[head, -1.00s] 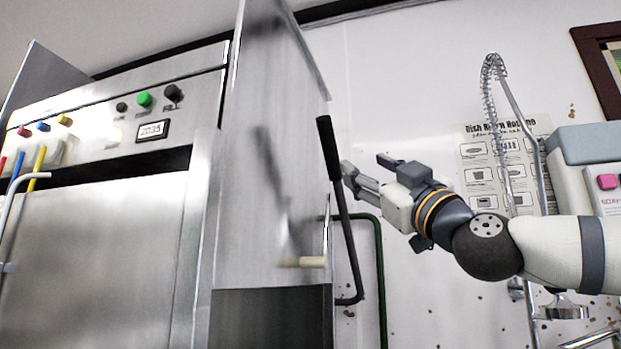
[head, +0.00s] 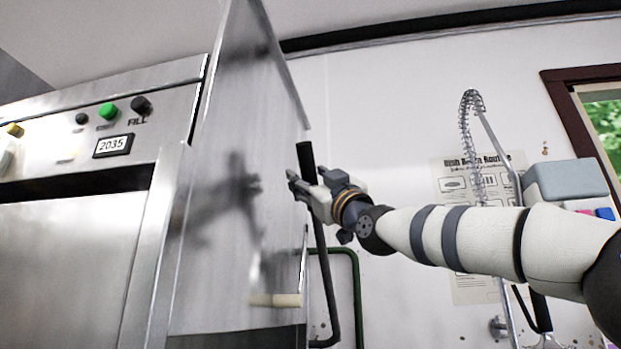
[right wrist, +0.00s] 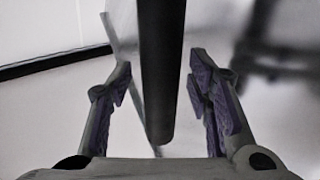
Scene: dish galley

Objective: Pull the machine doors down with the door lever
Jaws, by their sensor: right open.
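The door lever (head: 320,265) is a long dark bar with a black grip at its top, standing upright at the right side of the steel machine. My right gripper (head: 304,186) is at the lever's upper part, just below the grip's top end. In the right wrist view the dark lever grip (right wrist: 160,70) lies between the two open fingers, apart from both; the right gripper (right wrist: 163,100) is open. The machine's steel door front (head: 70,270) shows at the left below a dark gap. My left gripper is not in view.
A tall steel side panel (head: 235,100) stands just left of the lever. A pale wooden-looking peg (head: 275,300) and a green pipe frame (head: 354,290) are low near the lever. A spring hose (head: 470,130), a wall poster (head: 450,185) and a grey box (head: 565,180) are at the right.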

